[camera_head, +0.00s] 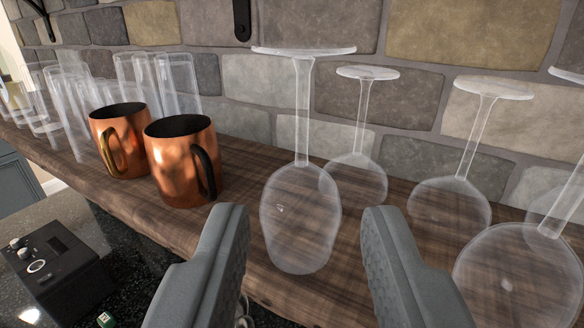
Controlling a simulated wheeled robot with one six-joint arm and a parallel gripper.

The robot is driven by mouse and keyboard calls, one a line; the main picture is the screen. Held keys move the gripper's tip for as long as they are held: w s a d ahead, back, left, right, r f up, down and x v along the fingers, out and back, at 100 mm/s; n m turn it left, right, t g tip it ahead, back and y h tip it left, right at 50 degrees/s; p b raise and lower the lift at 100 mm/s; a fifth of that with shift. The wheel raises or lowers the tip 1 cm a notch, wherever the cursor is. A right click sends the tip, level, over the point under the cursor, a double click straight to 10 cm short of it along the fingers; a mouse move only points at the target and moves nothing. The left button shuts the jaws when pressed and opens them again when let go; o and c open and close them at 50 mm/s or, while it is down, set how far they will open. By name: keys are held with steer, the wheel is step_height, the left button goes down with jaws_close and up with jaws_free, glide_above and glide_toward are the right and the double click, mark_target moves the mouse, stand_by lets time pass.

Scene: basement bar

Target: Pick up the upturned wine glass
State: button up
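An upturned wine glass (300,215) stands rim-down on the wooden shelf, its stem and flat foot pointing up. My gripper (303,225) is open, with one grey finger on each side of the glass's bowl in the picture. Clear gaps show between the fingers and the glass. The glass looks untouched and upright. More upturned wine glasses stand behind and to the right: one just behind (352,180), one further right (450,200), and one near the right edge (518,275). The rightmost foot is cut off by the frame.
Two copper mugs (182,170) (121,140) stand left on the wooden shelf (235,175). Several clear tumblers (180,85) stand further left. A stone wall (410,95) closes the back. A black device (55,262) sits on the dark counter lower left.

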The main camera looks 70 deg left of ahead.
mark_target(303, 122)
steer(key=x, duration=1.5)
steer(key=shift+w+a+f, duration=0.15)
steer(key=shift+w+a, duration=0.05)
steer(key=shift+a, duration=0.15)
jaws_close()
